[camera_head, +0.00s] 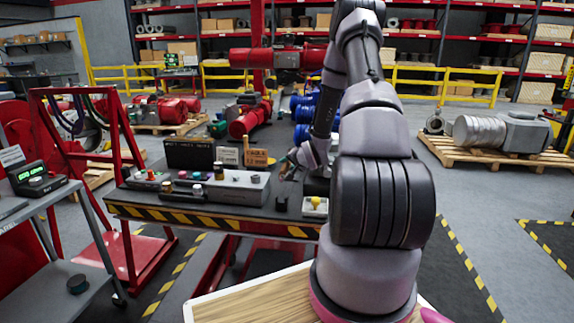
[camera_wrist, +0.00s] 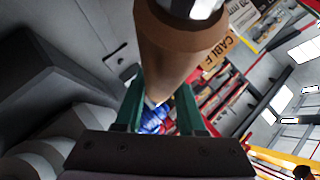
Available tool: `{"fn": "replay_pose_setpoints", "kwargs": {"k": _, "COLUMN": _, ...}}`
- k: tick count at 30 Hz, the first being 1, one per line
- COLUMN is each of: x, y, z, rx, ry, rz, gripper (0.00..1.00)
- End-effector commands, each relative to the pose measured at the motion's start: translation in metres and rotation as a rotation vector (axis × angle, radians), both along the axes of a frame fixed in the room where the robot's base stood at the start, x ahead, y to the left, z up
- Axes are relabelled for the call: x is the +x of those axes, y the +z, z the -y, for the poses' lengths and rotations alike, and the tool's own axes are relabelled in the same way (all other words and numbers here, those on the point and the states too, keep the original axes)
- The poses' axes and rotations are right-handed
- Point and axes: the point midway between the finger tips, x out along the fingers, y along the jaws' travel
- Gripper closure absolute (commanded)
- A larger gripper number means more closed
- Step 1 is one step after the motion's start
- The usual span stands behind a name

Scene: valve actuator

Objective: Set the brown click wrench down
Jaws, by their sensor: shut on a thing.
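The brown click wrench (camera_wrist: 178,48) fills the upper middle of the wrist view as a thick brown cylinder with a shiny metal part at its top. My gripper (camera_wrist: 158,98) has green fingers on either side of the brown body and is shut on it. In the head view my gripper (camera_head: 291,162) is over the back right of the workbench (camera_head: 133,199), partly hidden behind my own arm. The wrench cannot be clearly made out there. I cannot tell whether it touches the bench.
A grey cart (camera_head: 50,285) stands at left.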

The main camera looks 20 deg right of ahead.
Motion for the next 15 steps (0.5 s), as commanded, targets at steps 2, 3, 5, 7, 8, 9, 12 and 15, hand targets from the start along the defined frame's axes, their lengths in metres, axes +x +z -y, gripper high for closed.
{"fn": "replay_pose_setpoints", "kwargs": {"k": 2, "x": 0.001, "y": -0.005, "z": 0.000, "rx": 0.001, "ry": 0.001, "rz": 0.002, "gripper": 1.00}}
{"fn": "replay_pose_setpoints", "kwargs": {"k": 3, "x": 0.000, "y": -0.008, "z": 0.000, "rx": 0.000, "ry": 0.001, "rz": 0.001, "gripper": 1.00}}
{"fn": "replay_pose_setpoints", "kwargs": {"k": 5, "x": 0.000, "y": -0.014, "z": 0.000, "rx": 0.001, "ry": 0.000, "rz": 0.000, "gripper": 1.00}}
{"fn": "replay_pose_setpoints", "kwargs": {"k": 7, "x": 0.000, "y": -0.021, "z": 0.000, "rx": 0.002, "ry": -0.001, "rz": 0.000, "gripper": 1.00}}
{"fn": "replay_pose_setpoints", "kwargs": {"k": 8, "x": 0.000, "y": -0.024, "z": 0.000, "rx": 0.002, "ry": -0.001, "rz": 0.000, "gripper": 1.00}}
{"fn": "replay_pose_setpoints", "kwargs": {"k": 9, "x": 0.000, "y": -0.027, "z": 0.000, "rx": 0.001, "ry": -0.001, "rz": 0.001, "gripper": 1.00}}
{"fn": "replay_pose_setpoints", "kwargs": {"k": 12, "x": 0.000, "y": -0.036, "z": 0.000, "rx": 0.001, "ry": 0.000, "rz": 0.000, "gripper": 1.00}}
{"fn": "replay_pose_setpoints", "kwargs": {"k": 15, "x": 0.000, "y": -0.043, "z": 0.000, "rx": 0.000, "ry": 0.000, "rz": 0.001, "gripper": 1.00}}
